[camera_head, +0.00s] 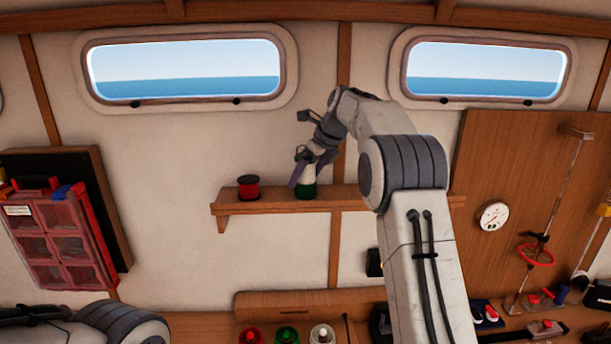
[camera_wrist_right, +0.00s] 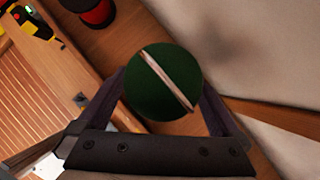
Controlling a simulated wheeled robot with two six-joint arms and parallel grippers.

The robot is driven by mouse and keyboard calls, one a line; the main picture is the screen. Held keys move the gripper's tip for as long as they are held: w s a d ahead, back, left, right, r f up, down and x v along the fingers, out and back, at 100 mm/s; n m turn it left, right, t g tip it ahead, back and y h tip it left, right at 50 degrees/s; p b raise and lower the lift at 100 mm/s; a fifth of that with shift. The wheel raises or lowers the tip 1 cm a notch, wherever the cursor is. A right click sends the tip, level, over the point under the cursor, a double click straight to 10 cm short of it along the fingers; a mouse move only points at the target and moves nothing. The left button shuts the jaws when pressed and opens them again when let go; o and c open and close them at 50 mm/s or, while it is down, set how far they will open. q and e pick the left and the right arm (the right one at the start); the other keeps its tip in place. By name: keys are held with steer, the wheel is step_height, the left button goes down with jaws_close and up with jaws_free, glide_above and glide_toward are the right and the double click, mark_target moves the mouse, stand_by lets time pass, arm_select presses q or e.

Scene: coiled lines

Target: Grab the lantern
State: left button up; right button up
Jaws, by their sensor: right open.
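The lantern (camera_head: 306,189), green with a pale middle, stands upright on the wall shelf. In the right wrist view the lantern (camera_wrist_right: 165,82) shows from above as a dark green round top with a thin tan bar across it. My right gripper (camera_head: 306,172) is over it, with its two fingers open on either side of the green top. Whether the fingers touch it I cannot tell. A red lantern-like item (camera_head: 248,188) stands on the same shelf to the left. My left arm shows at the lower left, but its gripper is out of view.
The wooden shelf (camera_head: 271,206) is narrow, with the wall close behind. Below, red (camera_head: 250,336), green (camera_head: 287,336) and white (camera_head: 322,334) items stand in a row. A red organizer (camera_head: 62,240) hangs at left. A wooden panel (camera_head: 486,170) with tools is at right.

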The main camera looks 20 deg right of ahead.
steer(key=shift+w+a+f, duration=0.1)
steer(key=shift+f, duration=0.15)
steer(key=c, duration=1.3)
steer(key=shift+r, duration=0.1)
jaws_close()
steer(key=shift+r, duration=0.1)
